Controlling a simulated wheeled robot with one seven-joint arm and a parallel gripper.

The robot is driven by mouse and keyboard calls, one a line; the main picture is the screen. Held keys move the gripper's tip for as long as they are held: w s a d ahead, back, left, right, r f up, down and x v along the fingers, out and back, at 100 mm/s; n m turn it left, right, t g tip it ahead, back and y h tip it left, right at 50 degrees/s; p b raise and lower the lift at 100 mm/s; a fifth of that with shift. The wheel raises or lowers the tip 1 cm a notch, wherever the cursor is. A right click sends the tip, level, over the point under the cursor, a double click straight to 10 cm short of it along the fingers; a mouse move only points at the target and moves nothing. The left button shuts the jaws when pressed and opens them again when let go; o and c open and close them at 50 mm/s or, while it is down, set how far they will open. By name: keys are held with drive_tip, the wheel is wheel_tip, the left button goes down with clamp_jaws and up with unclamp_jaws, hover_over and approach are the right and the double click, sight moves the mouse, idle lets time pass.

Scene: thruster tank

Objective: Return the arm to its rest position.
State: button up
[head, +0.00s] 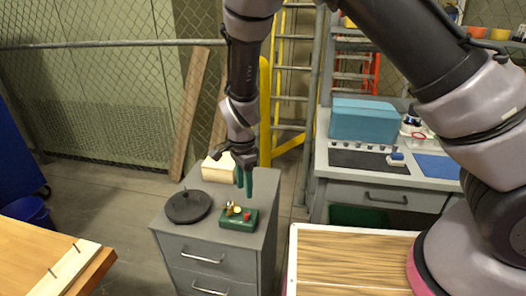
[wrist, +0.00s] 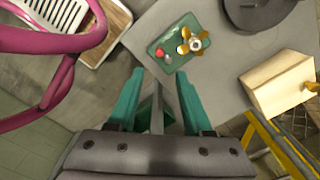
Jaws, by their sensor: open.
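My gripper (head: 244,181) hangs pointing down over the grey drawer cabinet (head: 210,240), with my arm reaching out from the right in the head view. Its two green fingers are apart, and nothing is between them in the wrist view (wrist: 160,92). A green block (head: 239,220) with a gold propeller-like part and a red knob sits on the cabinet top below the fingers. The green block also shows ahead of the fingers in the wrist view (wrist: 163,62), apart from them.
A dark round disc (head: 188,207) and a cream block (head: 220,168) share the cabinet top. A workbench (head: 420,180) with a blue box (head: 362,121) stands behind right. A wood-topped surface (head: 345,258) is at front right, a wooden table (head: 40,250) at left. A yellow post (head: 265,110) rises behind my gripper.

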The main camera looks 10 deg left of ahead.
drive_tip(key=w+d+r+n+y, duration=0.1)
drive_tip(key=w+d+r, duration=0.1)
drive_tip(key=d+r, duration=0.55)
drive_tip(key=w+d+r+t+y, duration=0.1)
drive_tip(key=w+d+r+y, duration=0.2)
drive_tip(key=r, duration=0.7)
drive_tip(key=w+d+r+n, duration=0.1)
drive_tip(key=w+d+r, duration=0.1)
drive_tip(key=d+r, duration=0.6)
drive_tip(key=s+d+r+n+t, duration=0.1)
drive_tip(key=s+d+r+t, duration=0.1)
drive_tip(key=s+d+r, duration=0.2)
drive_tip(key=s+d+r+n+t+h, duration=0.1)
drive_tip(key=s+d+r, duration=0.3)
drive_tip(key=d, duration=0.5)
drive_tip(key=s+d+r+n+t+h, duration=0.1)
drive_tip(key=s+d+r+t, duration=0.2)
drive_tip(key=d+r, duration=0.3)
drive_tip(key=shift+s+d+r+n, duration=0.25)
drive_tip(key=shift+s+d+n, duration=0.15)
drive_tip(key=shift+s, duration=0.15)
